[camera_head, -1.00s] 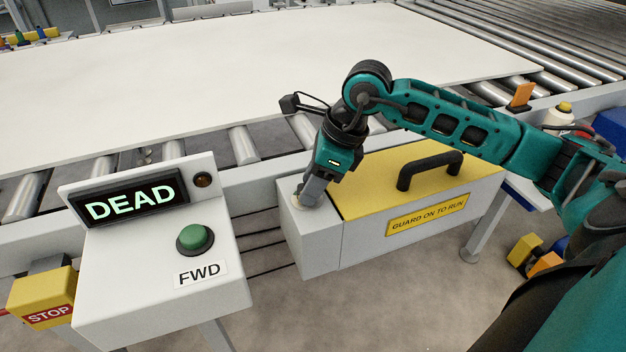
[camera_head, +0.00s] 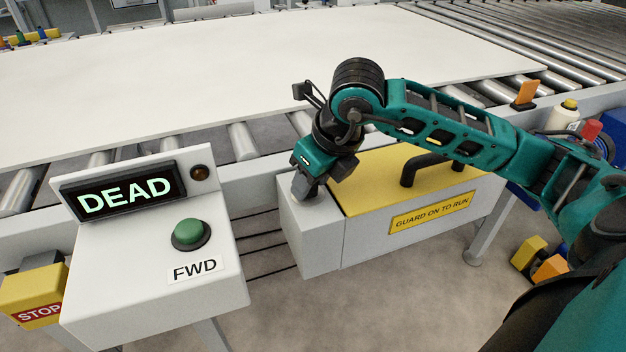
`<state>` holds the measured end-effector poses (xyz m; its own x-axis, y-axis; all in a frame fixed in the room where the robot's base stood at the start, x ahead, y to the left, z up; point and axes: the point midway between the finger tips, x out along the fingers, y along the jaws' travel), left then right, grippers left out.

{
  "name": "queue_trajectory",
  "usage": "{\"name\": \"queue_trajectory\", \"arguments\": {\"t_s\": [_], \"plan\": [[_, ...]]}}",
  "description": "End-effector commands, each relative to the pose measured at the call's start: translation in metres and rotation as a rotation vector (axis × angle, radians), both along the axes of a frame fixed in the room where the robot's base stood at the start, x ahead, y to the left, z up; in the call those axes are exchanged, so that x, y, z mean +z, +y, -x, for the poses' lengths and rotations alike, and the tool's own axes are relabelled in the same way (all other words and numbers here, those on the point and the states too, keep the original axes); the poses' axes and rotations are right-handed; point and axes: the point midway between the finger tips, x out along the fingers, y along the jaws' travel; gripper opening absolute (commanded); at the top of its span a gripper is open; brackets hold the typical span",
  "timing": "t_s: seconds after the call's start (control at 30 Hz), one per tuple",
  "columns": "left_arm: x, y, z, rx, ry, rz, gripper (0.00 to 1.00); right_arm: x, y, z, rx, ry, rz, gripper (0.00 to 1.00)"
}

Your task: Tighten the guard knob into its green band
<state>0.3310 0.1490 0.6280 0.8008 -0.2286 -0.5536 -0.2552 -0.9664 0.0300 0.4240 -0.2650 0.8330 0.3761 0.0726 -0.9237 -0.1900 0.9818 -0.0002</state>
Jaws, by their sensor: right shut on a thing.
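The guard (camera_head: 370,235) is a long grey box with a yellow lid, a black handle (camera_head: 425,165) and a label reading "GUARD ON TO RUN". My right gripper (camera_head: 304,196) points down at the grey left end of the guard. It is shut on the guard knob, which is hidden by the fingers. The green band cannot be seen from here. My left gripper is not in view.
A control box (camera_head: 150,290) at the left has a display (camera_head: 124,196) reading "DEAD", a green FWD button (camera_head: 189,233) and a dark amber lamp (camera_head: 199,173). A yellow STOP box (camera_head: 35,295) hangs beside it. A large white sheet (camera_head: 230,70) lies on the rollers behind.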

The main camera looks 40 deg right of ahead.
Motion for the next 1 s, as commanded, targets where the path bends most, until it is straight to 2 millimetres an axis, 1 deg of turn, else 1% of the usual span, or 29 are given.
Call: {"name": "queue_trajectory", "arguments": {"t_s": [0.1, 0.3, 0.77, 0.8, 1.0], "plan": [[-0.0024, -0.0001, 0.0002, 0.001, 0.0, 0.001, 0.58, 0.0001, 0.0009, -0.0003, -0.053, -0.002, -0.001, 0.11], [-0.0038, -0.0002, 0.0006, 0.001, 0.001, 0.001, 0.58, 0.0006, 0.0011, -0.0003, -0.105, -0.001, 0.0, 0.11], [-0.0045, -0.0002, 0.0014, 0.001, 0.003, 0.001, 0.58, 0.0009, 0.0007, -0.0003, -0.118, -0.001, 0.001, 0.11], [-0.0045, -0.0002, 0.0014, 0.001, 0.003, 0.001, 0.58, 0.0009, 0.0007, -0.0003, -0.118, -0.001, 0.001, 0.44], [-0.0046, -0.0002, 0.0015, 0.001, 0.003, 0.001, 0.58, 0.0006, 0.0008, -0.0002, -0.118, 0.0, 0.0, 0.63]]}}
